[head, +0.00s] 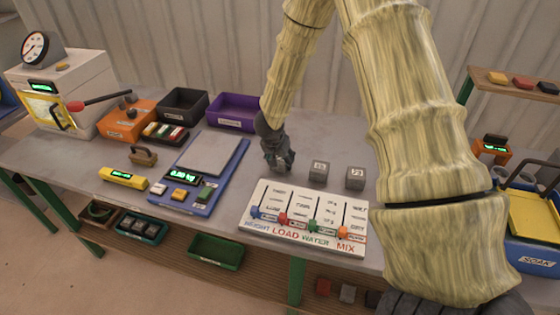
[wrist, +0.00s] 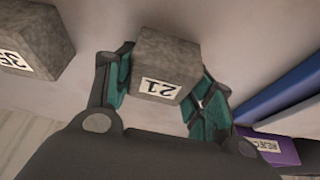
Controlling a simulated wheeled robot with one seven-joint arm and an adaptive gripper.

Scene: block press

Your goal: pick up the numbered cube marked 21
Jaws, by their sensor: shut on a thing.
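The grey cube marked 21 (wrist: 166,67) is between the two teal-padded fingers of my gripper (wrist: 163,92) in the wrist view. Its white label shows upside down. My gripper is shut on this cube. In the head view my gripper (head: 278,162) points down at the table behind the slider panel. There its fingers mostly hide the cube, and I cannot tell whether it touches the table.
Two other grey cubes stand right of my gripper, a nearer one (head: 319,171) and a farther one (head: 355,179). The white slider panel (head: 250,215) lies in front. A blue scale (head: 215,150) and a purple bin (head: 234,124) are to the left.

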